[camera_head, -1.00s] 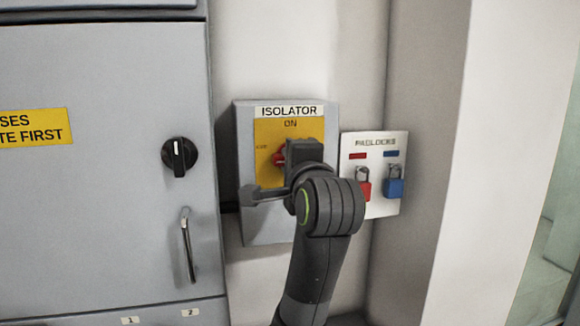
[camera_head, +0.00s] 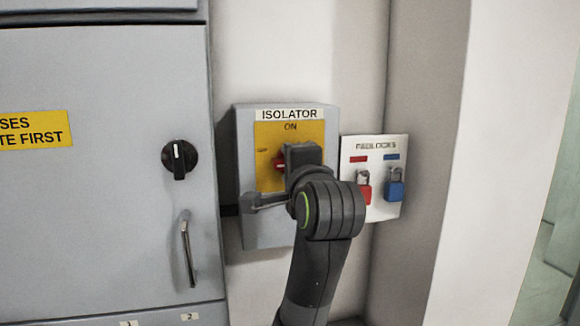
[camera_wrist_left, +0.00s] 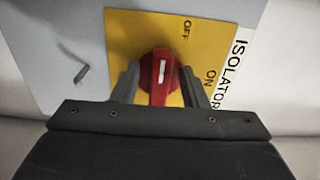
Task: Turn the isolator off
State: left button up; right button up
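The isolator (camera_head: 246,222) is a grey wall box with a yellow plate (camera_head: 266,179), labelled ON at the top and OFF at the left. The knob's white mark runs up and down in the wrist view, towards the OFF side rather than ON. My left gripper (camera_wrist_left: 159,80) has one finger on each side of the knob, with small gaps visible. Contact is unclear. My right gripper is out of view.
A padlocks board (camera_head: 378,208) with a red padlock (camera_head: 364,193) and a blue padlock (camera_head: 395,190) hangs just right of the isolator. A grey cabinet (camera_head: 90,220) with a black rotary switch (camera_head: 179,159) and a handle (camera_head: 187,250) stands at the left.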

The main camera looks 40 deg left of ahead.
pick_arm(q)
jog(key=shift+d, duration=0.1)
jog(key=b+v, duration=1)
jog(key=v, duration=0.7)
jog(key=shift+s, duration=0.25)
